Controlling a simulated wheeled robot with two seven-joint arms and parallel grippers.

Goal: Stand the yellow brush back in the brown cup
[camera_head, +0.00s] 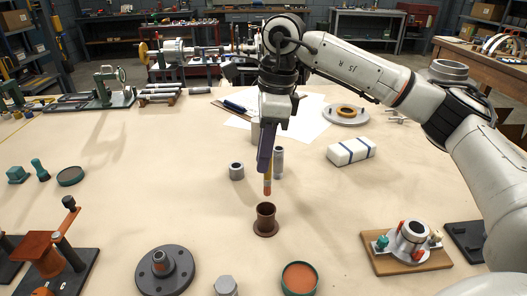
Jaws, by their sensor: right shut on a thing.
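My right gripper (267,155) points down over the middle of the table and is shut on the yellow brush (268,180). The brush hangs roughly upright, with a reddish lower end. The brown cup (266,220) stands upright on the table just below the brush, with its open mouth up. The lower end of the brush shows a little above the cup's rim in the picture, apart from it. The upper part of the brush is hidden by the gripper. My left gripper is not in view.
Small metal cylinders (236,171) stand beside the gripper. A dark flanged part (165,270), a hex piece (226,286) and a round dish (300,279) lie in front. A wooden board with a metal fixture (407,245) is at right, a white bundle (351,151) behind it.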

